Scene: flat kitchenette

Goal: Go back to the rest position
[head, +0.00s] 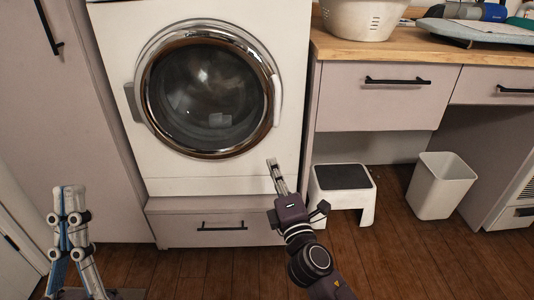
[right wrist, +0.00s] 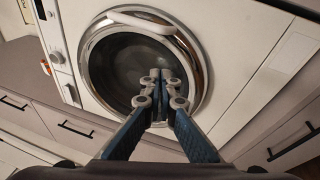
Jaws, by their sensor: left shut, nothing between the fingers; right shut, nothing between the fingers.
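My left gripper (head: 70,190) is at the lower left of the head view, pointing up, with its fingers together and nothing between them. My right gripper (head: 272,162) is in front of the washing machine's lower right front, shut and empty. In the right wrist view the right gripper's fingertips (right wrist: 161,75) meet in front of the round door. The washing machine (head: 220,174) is white, and its round dark-glass door (head: 208,90) with a chrome ring looks closed. It also shows in the right wrist view (right wrist: 240,30), tilted.
A drawer (head: 222,226) lies under the machine. To the right are a step stool (head: 345,183), a white bin (head: 440,185) and a wooden counter (head: 420,50) with a white basket (head: 362,18) and an ironing board (head: 470,32). A tall cabinet (head: 60,120) stands left. Wooden floor is clear in front.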

